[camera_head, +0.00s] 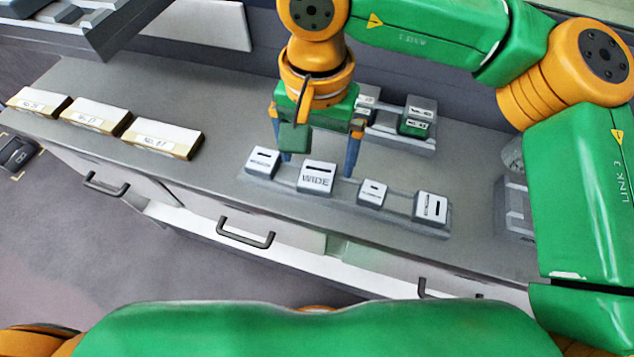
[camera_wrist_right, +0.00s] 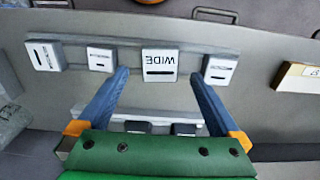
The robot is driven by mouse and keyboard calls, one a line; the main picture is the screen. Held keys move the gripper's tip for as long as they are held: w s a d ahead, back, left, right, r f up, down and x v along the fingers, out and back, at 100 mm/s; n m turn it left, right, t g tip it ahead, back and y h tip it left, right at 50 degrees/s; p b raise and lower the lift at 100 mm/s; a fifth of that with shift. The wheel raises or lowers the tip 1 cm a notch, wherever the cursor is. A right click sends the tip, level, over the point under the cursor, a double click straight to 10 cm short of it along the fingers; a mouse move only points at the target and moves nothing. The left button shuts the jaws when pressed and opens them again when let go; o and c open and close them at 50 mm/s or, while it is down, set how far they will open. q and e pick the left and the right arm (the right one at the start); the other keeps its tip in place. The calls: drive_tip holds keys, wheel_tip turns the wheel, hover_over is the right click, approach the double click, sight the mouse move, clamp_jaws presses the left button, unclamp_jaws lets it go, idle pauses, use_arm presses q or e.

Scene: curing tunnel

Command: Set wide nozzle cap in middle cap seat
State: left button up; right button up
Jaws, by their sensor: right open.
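The wide nozzle cap (camera_head: 317,178) is a light grey block marked WIDE, seated in the front rack (camera_head: 285,186). It also shows in the wrist view (camera_wrist_right: 160,66), upside down. My right gripper (camera_head: 319,168) is open and points down, one blue finger to each side of the cap. In the wrist view its fingertips (camera_wrist_right: 160,77) lie just short of the cap's sides, with nothing held. A second rack (camera_head: 391,137) stands behind, partly hidden by my gripper, with dark-bodied caps on it. Its middle seat cannot be made out clearly. My left gripper is not visible.
Other slotted caps sit on the front rack: one (camera_head: 263,161) to the left, a small one (camera_head: 372,193) and another (camera_head: 431,207) to the right. Labelled boxes (camera_head: 163,138) line the bench's left. A grey fixture (camera_head: 514,207) stands at right.

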sight(317, 174)
wheel_tip(317, 174, down, 5)
drive_tip(key=b, duration=0.2)
drive_tip(key=shift+w+r+b, duration=0.1)
drive_tip(key=shift+r+b, duration=0.05)
drive_tip(key=shift+b, duration=0.15)
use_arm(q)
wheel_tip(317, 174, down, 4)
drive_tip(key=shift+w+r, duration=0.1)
use_arm(e)
drive_tip(key=shift+r, duration=0.1)
